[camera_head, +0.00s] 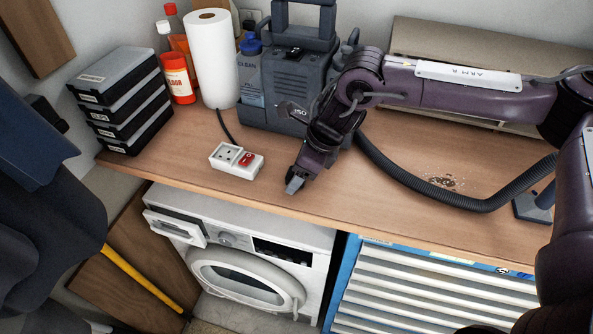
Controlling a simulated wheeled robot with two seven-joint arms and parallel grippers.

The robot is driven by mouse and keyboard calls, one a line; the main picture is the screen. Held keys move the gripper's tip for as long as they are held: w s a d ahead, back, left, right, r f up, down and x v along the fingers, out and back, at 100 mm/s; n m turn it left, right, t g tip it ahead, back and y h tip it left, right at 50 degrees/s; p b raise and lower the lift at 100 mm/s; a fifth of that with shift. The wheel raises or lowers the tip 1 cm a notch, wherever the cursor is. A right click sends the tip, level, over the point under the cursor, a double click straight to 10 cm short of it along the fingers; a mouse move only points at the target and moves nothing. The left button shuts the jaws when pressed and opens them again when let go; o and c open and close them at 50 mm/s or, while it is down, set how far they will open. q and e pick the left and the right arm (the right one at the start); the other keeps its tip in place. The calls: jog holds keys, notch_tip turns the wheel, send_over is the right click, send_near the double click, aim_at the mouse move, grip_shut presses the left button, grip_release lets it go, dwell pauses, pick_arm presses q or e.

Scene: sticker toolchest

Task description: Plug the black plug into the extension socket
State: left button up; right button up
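The extension socket (228,154) is a white block with a red switch, lying on the wooden workbench left of centre. Its black cord runs up and back behind the paper towel roll. My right gripper (295,184) points down over the bench's front edge, a little right of the socket and apart from it. A small grey piece shows at its tip; I cannot tell whether it is a fingertip or something held. I cannot make out the black plug. My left gripper is not in view.
Behind the socket stand a paper towel roll (213,60), bottles (178,78) and a grey vacuum (290,85) with a ribbed hose (420,190) along the bench. Stacked black cases (125,100) stand left. A washing machine (245,265) and a blue drawer chest (430,290) are below.

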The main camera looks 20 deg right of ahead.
dwell(0.3)
jog(key=c, duration=1)
jog(key=shift+r, duration=0.1)
notch_tip(320, 180, up, 20)
jog(key=b, duration=0.3)
